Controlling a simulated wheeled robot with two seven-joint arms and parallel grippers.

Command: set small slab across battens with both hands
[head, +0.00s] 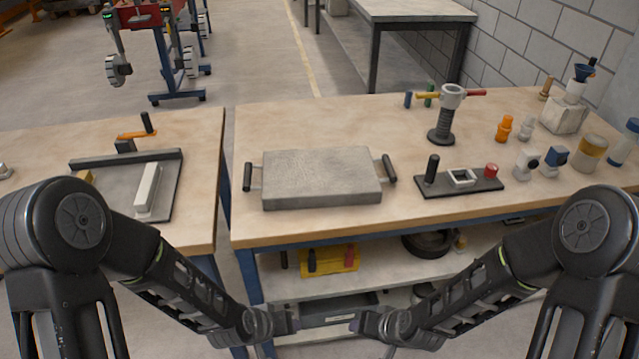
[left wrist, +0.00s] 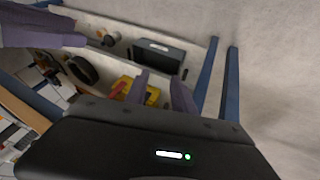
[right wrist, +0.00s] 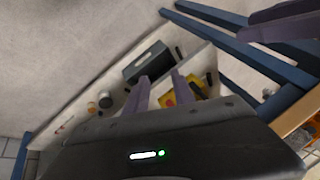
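A grey slab (head: 322,176) lies flat on the right-hand bench, with a black handle at its left end (head: 248,177) and right end (head: 389,168). On the left-hand bench a grey tray (head: 110,174) with a dark rim holds a pale bar (head: 148,188); I cannot tell whether this is a batten. No pair of battens is clearly visible. My left gripper (head: 294,320) and right gripper (head: 357,321) hang low in front of the bench, below the slab and apart from it. The fingers of the left (left wrist: 160,78) and right (right wrist: 160,75) stand apart and empty in the wrist views.
Right of the slab stand a black-handled plate (head: 458,182), a post with coloured handles (head: 442,130) and several small bottles and fittings. A gap separates the two benches.

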